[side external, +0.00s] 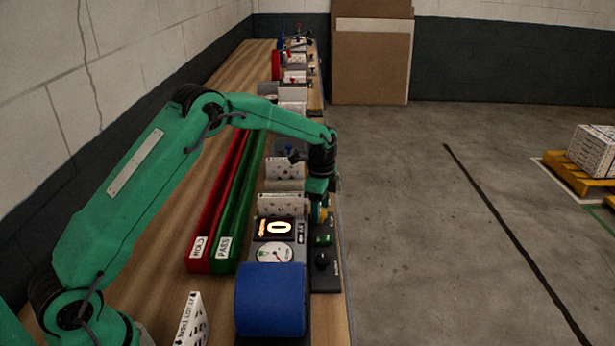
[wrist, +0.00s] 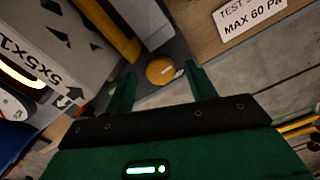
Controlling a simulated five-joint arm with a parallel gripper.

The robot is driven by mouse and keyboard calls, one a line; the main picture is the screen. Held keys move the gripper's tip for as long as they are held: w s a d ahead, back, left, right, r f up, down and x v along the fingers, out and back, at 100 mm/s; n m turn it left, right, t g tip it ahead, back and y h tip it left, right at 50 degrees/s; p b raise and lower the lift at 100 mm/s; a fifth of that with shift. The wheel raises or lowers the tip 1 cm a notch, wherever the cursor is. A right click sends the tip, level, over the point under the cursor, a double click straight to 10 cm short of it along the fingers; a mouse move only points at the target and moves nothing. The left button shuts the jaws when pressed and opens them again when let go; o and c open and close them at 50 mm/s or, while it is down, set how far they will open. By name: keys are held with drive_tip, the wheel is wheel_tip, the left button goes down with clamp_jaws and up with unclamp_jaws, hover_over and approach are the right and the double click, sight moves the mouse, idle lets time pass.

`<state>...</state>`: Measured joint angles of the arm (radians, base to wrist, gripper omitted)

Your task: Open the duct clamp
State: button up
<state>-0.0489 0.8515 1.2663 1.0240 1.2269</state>
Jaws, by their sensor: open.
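My gripper (wrist: 160,69) is open in the wrist view, its two green fingers spread on either side of a round yellow knob (wrist: 160,71). I cannot tell whether either finger touches the knob. A yellow bar (wrist: 110,32) lies beyond it beside a grey block; these yellow parts look like the duct clamp, but no label confirms it. In the side view my gripper (side external: 318,204) points down at the bench's right edge, with a little yellow showing beside it. The arm hides most of the clamp there.
A white patterned panel (side external: 282,204) and a lit display with a dial (side external: 273,252) stand close by. A blue roll (side external: 270,300) is nearer the camera. Red (side external: 199,245) and green (side external: 224,250) troughs run along the bench (side external: 165,245). Open floor lies to the right.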

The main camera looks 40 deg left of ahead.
drive_tip(key=shift+f, duration=0.35)
drive_tip(key=c, duration=1)
drive_tip(key=shift+n, duration=0.6)
drive_tip(key=n, duration=1)
drive_tip(key=shift+n, duration=0.3)
